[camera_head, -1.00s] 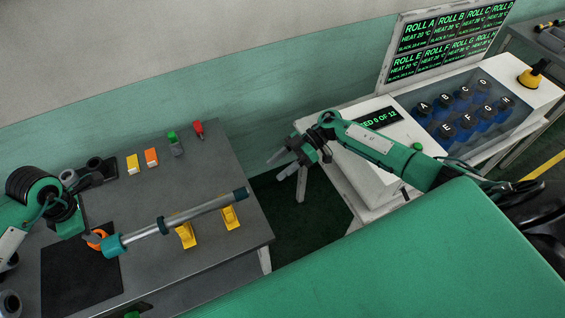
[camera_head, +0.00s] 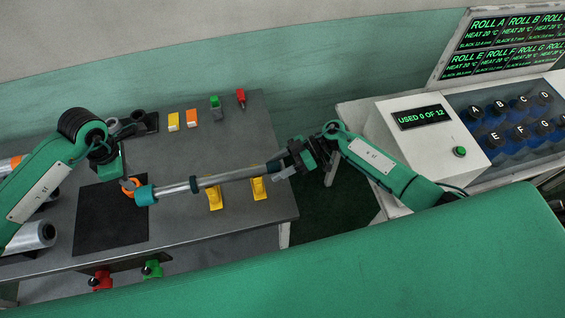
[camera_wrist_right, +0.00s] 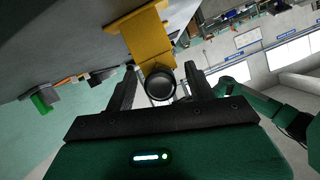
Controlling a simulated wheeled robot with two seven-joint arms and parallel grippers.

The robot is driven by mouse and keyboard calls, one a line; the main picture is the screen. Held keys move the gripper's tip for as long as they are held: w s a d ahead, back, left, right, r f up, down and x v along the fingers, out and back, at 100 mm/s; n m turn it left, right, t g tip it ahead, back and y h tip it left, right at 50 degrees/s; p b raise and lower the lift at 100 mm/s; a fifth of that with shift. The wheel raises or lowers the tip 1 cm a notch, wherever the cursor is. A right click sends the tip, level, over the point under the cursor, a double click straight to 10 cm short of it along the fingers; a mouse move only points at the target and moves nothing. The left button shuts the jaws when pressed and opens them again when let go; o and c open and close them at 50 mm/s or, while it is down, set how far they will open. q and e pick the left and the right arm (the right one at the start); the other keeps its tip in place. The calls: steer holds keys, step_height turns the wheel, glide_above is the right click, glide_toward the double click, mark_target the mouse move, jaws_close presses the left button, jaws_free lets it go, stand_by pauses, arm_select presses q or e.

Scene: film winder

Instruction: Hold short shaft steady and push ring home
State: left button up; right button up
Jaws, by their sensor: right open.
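A silver-grey shaft (camera_head: 229,178) lies across two yellow supports (camera_head: 215,199) on the grey bench. My right gripper (camera_head: 279,169) is open at the shaft's right end. In the right wrist view the round dark shaft end (camera_wrist_right: 160,83) shows between its fingers.
A black mat (camera_head: 105,225) lies under the left end. Yellow, orange, green and red items (camera_head: 191,118) stand along the bench's back. Red and green clamp-like parts (camera_head: 152,269) are at the front edge. A white console (camera_head: 440,140) stands at right beyond a gap.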

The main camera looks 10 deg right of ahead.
jaws_close()
steer(key=c, duration=0.6)
jaws_free()
steer(key=c, duration=0.4)
